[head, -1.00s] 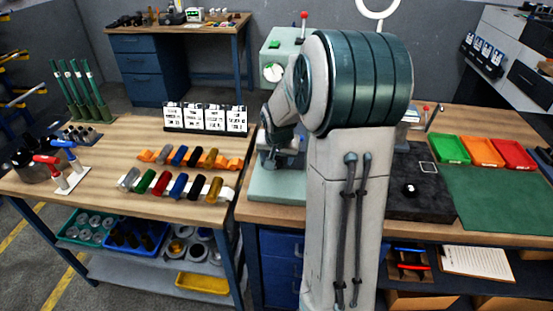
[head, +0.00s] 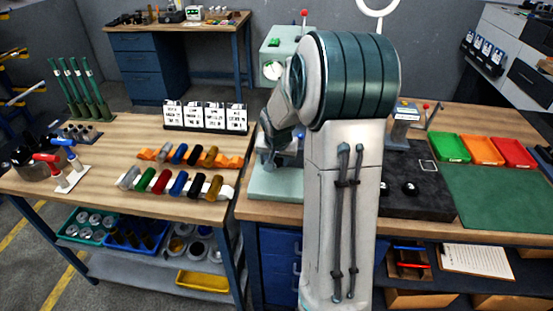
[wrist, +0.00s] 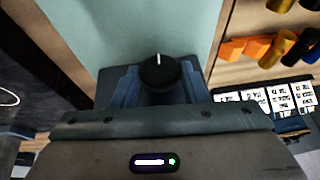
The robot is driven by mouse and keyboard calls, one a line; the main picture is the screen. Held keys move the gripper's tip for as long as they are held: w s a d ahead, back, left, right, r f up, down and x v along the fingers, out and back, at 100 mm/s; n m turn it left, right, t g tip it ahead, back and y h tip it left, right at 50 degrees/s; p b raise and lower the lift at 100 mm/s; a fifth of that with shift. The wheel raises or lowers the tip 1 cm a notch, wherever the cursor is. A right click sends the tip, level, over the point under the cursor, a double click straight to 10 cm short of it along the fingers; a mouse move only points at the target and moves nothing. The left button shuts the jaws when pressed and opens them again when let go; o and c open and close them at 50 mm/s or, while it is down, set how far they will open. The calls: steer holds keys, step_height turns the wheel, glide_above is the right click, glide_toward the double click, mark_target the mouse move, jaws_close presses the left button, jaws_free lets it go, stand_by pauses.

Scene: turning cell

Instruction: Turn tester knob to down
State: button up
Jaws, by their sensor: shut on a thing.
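The tester knob (wrist: 158,72) is a round black knob with a white pointer line, in the middle of the wrist view. Its line points to the top of that picture. My gripper (wrist: 158,88) is shut on the knob, with a blue-grey finger on either side. The pale green tester (head: 277,184) shows in the head view, its base left of my arm and its upright behind it. My gripper is low over that base there, small and partly lost against it. My arm hides the tester's right side and the knob does not show in the head view.
Colored cylinders (head: 180,184) lie in racks on the left bench, with white cards (head: 205,116) behind. Right of my arm are a black slab (head: 420,200) and green, orange and red trays (head: 482,150). The green mat (head: 500,200) is bare.

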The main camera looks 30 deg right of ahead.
steer(key=shift+w+f+b, duration=0.1)
steer(key=shift+f+b, duration=0.05)
steer(key=shift+b, duration=0.45)
steer(key=h+b, duration=0.1)
steer(key=b, duration=0.1)
steer(key=g+h+b, duration=0.1)
steer(key=b, duration=0.1)
steer(key=shift+w+a+f+n, duration=0.15)
steer(key=shift+a+n, duration=0.1)
steer(key=shift+n, duration=0.05)
steer(key=g+h+b, duration=0.1)
steer(key=b, duration=0.1)
steer(key=h+b, duration=0.1)
steer(key=b, duration=0.1)
steer(key=shift+w+a+n+g+h, duration=0.1)
steer(key=shift+a+n+g+h, duration=0.2)
steer(key=shift+g, duration=0.1)
steer(key=g+h+b, duration=0.1)
steer(key=h, duration=0.1)
steer(key=n+g+h+b, duration=0.1)
steer(key=b, duration=0.1)
steer(key=shift+w+a+f+h, duration=0.15)
steer(key=shift+h, duration=0.25)
steer(key=g+h, duration=0.1)
steer(key=h, duration=0.1)
steer(key=n+g+h+b, duration=0.1)
steer(key=h, duration=0.1)
steer(key=shift+a+f+b, duration=0.1)
steer(key=shift+f+b, duration=0.1)
steer(key=shift+b, duration=0.1)
